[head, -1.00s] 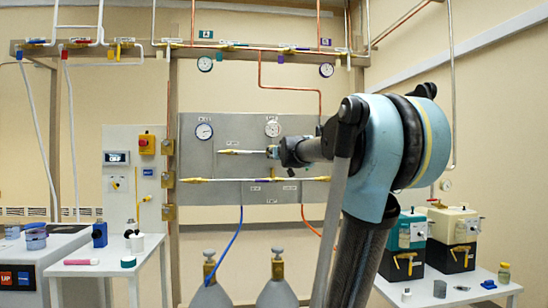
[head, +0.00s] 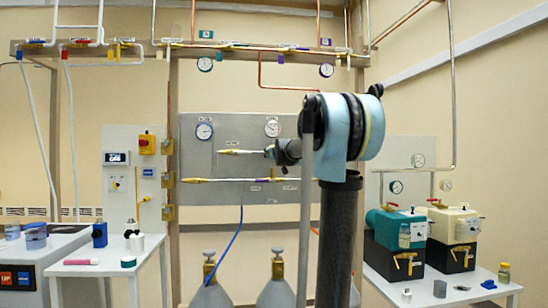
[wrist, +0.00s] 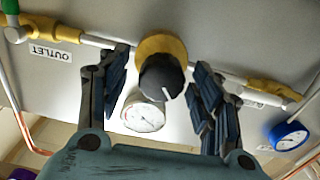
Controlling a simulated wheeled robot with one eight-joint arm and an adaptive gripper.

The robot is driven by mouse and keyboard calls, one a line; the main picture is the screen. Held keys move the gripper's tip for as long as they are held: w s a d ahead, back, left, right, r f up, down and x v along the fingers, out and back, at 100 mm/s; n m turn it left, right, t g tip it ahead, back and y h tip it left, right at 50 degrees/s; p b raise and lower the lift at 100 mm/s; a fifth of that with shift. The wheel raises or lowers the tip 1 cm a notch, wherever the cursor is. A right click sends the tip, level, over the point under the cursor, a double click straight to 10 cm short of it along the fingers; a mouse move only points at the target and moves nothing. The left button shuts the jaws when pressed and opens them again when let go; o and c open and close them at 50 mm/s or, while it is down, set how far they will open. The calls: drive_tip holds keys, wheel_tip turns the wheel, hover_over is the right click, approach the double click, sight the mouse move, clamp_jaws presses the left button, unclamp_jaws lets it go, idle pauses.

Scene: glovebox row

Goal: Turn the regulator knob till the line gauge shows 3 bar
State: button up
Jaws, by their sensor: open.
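The regulator knob (wrist: 162,77) is black with a white pointer line and sits on a round brass body (wrist: 158,47) in the wrist view. My gripper (wrist: 161,66) is open, one finger on each side of the knob; contact is not clear. In the head view my gripper (head: 271,153) is at the grey panel and hides the knob. A white-faced gauge (wrist: 144,112) is beside the knob in the wrist view and above my gripper in the head view (head: 272,129). A blue-rimmed gauge (wrist: 288,134) is farther right, at the panel's left in the head view (head: 204,131). Neither reading is legible.
Brass-ended pipes (head: 250,180) cross the grey panel (head: 225,165). An upside-down OUTLET label (wrist: 51,52) shows in the wrist view. Gas cylinders (head: 211,290) stand below the panel. A left table (head: 75,270) and a right table (head: 395,290) carry equipment.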

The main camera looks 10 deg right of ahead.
drive_tip(key=shift+w, duration=0.6)
drive_tip(key=shift+c, duration=0.3)
drive_tip(key=c, duration=1)
drive_tip(key=shift+m, duration=0.6)
drive_tip(key=o, duration=1.1)
drive_tip(key=shift+c, duration=0.2)
drive_tip(key=shift+s, duration=0.1)
drive_tip(key=s, duration=1.1)
drive_tip(key=shift+s, duration=0.35)
